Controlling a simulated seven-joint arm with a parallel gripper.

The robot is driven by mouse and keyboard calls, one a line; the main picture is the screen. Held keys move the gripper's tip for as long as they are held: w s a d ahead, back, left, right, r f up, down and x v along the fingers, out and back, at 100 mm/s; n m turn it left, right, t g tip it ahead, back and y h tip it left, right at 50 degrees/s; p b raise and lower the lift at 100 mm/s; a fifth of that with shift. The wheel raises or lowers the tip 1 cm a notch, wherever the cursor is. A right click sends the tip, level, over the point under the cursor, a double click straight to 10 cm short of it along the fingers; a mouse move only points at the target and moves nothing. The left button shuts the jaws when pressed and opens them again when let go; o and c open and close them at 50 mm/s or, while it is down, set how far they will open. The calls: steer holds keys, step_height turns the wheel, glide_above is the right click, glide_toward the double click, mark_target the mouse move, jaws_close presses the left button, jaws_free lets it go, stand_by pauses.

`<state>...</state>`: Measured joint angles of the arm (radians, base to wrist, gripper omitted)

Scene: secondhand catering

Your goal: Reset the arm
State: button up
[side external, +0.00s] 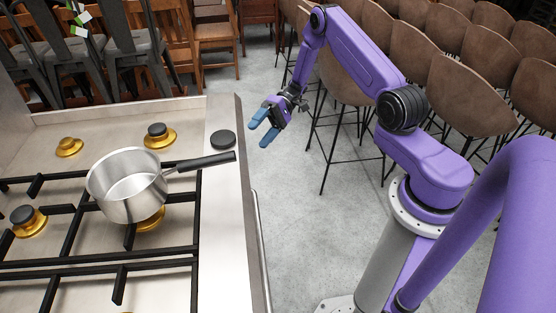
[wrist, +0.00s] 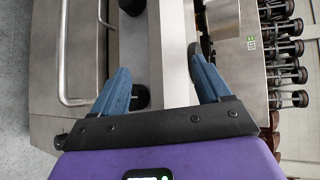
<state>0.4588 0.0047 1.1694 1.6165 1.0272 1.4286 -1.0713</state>
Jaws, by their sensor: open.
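My gripper (side external: 259,131) is open and empty in the side external view. It hangs in the air just right of the stove's edge, with its blue fingers pointing down and left. In the wrist view its two blue fingers (wrist: 158,60) stand wide apart with nothing held between them. A steel saucepan (side external: 128,187) stands upright on the stove grate in the side external view. Its black handle (side external: 207,162) points right toward my gripper, and the fingers are apart from it.
The stove (side external: 222,240) has black grate bars (side external: 100,264) and several brass burners (side external: 69,147). A loose-looking black disc (side external: 223,139) lies near its right edge. Brown chairs (side external: 480,88) stand behind my arm, and wooden and metal chairs (side external: 215,35) stand beyond the stove. Grey floor (side external: 285,200) is clear beside the stove.

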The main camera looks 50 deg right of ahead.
steer(key=s+a+r+n+g+h, duration=0.7)
steer(key=s+a+r+h, duration=0.2)
steer(key=s+a+r, duration=0.4)
steer(key=s+d+r+n+t+h, duration=0.1)
steer(key=s+r+n+t+h, duration=0.1)
steer(key=s, duration=0.7)
steer(key=s+d+r+n+t+h, duration=0.1)
steer(key=s+n+t+h, duration=0.2)
steer(key=s, duration=0.6)
steer(key=n+t, duration=0.2)
steer(key=shift+d+r+n, duration=0.3)
steer(key=shift+d+r, duration=0.05)
steer(key=shift+d, duration=0.05)
